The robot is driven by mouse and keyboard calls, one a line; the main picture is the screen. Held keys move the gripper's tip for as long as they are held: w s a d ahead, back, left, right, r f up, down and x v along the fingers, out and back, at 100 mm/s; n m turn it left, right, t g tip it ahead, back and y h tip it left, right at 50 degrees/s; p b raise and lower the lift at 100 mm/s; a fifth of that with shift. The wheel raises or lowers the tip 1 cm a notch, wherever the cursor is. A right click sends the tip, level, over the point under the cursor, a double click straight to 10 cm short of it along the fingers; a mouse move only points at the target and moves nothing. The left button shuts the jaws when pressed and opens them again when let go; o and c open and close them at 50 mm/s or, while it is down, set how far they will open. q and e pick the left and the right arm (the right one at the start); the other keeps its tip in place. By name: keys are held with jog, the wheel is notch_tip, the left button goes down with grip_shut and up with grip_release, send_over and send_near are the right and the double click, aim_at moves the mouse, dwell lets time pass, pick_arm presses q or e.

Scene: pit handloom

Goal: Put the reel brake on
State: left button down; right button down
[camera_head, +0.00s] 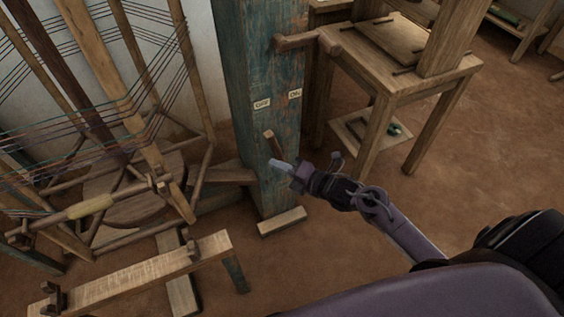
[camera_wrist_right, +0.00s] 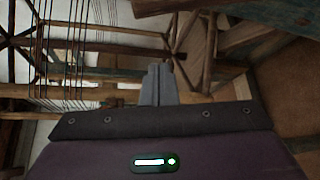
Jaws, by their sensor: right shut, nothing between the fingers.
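The lever (camera_head: 273,143) is a short brown wooden bar on the front of the blue-green post (camera_head: 261,60). Its upper end leans left, below the OFF label (camera_head: 262,104). The ON label (camera_head: 295,94) is higher and to the right. My right gripper (camera_head: 276,164) is shut and empty, with its pale fingertips at the lever's lower end; I cannot tell whether they touch. The lever's lower end is partly hidden by the gripper. In the right wrist view the closed fingers (camera_wrist_right: 158,84) show at the centre. My left gripper is not in view.
The wooden reel (camera_head: 115,90) with dark and coloured threads stands left of the post. A low wooden bench (camera_head: 140,273) is in front of it. A wooden table (camera_head: 400,80) stands right of the post, and a peg (camera_head: 300,41) sticks out high on the post. Floor at right is clear.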

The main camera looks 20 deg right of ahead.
aim_at(274, 145)
jog(key=x, duration=0.8)
jog(key=shift+w+d+r, duration=0.1)
jog(key=shift+d+r, duration=0.1)
jog(key=shift+d, duration=0.45)
jog(key=shift+w+d+r, duration=0.1)
jog(key=shift+d+r, duration=0.15)
jog(key=shift+d, duration=0.45)
jog(key=shift+d+r, duration=0.2)
jog(key=shift+d, duration=0.45)
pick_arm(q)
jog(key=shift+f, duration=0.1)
pick_arm(e)
jog(key=shift+d, duration=0.1)
